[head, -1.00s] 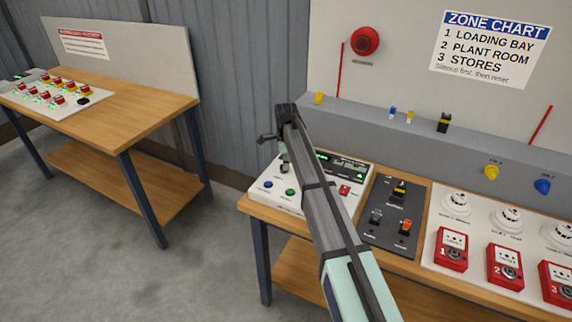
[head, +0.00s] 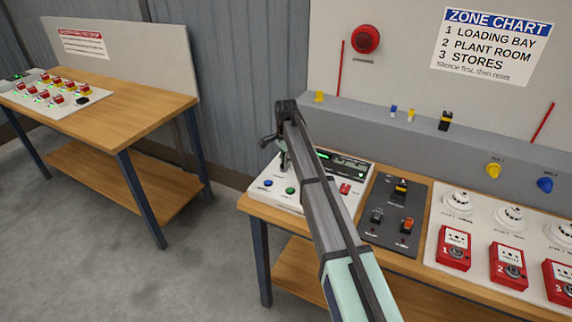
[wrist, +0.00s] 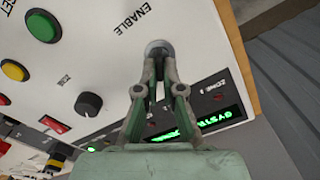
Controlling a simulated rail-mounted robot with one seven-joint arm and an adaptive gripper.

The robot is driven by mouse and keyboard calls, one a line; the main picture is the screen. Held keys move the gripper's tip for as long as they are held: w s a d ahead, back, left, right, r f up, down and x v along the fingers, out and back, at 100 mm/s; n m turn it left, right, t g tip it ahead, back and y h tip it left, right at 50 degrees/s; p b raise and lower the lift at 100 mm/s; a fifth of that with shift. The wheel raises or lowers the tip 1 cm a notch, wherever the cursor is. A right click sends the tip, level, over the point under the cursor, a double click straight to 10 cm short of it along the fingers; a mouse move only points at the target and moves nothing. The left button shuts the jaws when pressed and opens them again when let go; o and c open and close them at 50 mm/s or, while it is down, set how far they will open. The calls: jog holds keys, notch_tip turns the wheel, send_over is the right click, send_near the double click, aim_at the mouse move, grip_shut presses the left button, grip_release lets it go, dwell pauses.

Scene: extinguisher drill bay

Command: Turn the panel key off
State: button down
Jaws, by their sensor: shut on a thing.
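The white alarm panel (head: 265,196) is on the near left part of the bench, with my arm crossing over it. In the wrist view the panel face (wrist: 100,55) shows upside down. A round metal key switch (wrist: 158,44) is next to the word ENABLE. My gripper (wrist: 157,62) is shut on the panel key at this switch, with both fingertips close against the switch. The fingers hide most of the key, so its angle cannot be read. In the head view my gripper (head: 282,158) is over the panel's back left part, partly hidden by my arm.
Beside the key switch are a black knob (wrist: 88,104), a green button (wrist: 42,26) and a lit green display (wrist: 200,125). A dark switch plate (head: 395,215) and red call points (head: 454,247) are to the right. Another bench (head: 130,105) stands left, across open floor.

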jog(key=n, duration=0.3)
jog(key=n+b, duration=0.1)
jog(key=n, duration=0.2)
jog(key=shift+w+a, duration=0.15)
jog(key=shift+a, duration=0.05)
jog(key=shift+n, duration=0.4)
jog(key=c, duration=1.3)
grip_release()
notch_tip(320, 180, up, 12)
